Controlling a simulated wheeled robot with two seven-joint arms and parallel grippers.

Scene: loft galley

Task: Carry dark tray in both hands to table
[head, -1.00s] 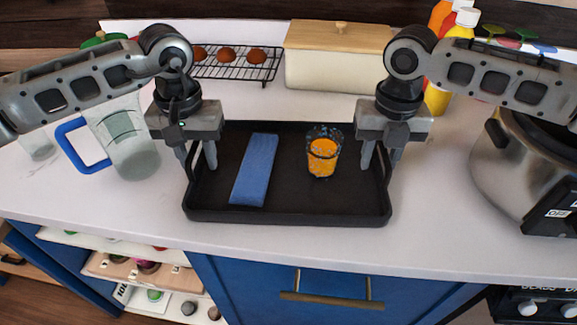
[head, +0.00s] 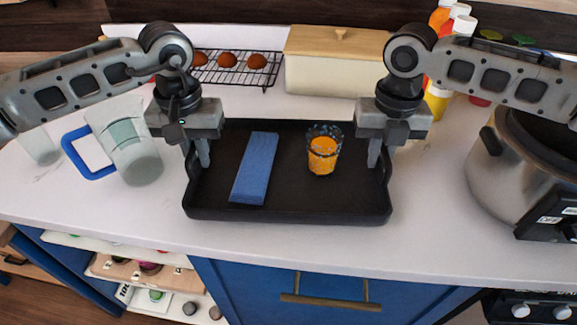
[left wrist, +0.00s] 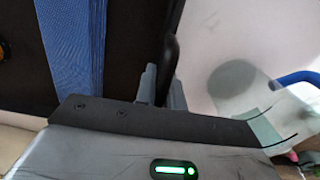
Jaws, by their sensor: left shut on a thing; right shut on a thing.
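The dark tray (head: 290,213) is on or just above the white counter; I cannot tell which. It holds a folded blue cloth (head: 256,170) on its left half and a glass of orange drink (head: 322,152) right of the middle. My left gripper (head: 198,158) is shut on the tray's left side wall, and the left wrist view shows its fingers (left wrist: 160,88) around the dark rim. My right gripper (head: 378,156) is shut on the tray's right side wall. No table shows apart from the counter.
A clear pitcher with a blue handle (head: 128,145) stands close left of the tray. A large steel pot (head: 505,175) stands at the right. Behind are a wire rack (head: 240,70), a cream bread box (head: 335,68) and several bottles (head: 440,95). Blue drawers (head: 235,285) are below the counter edge.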

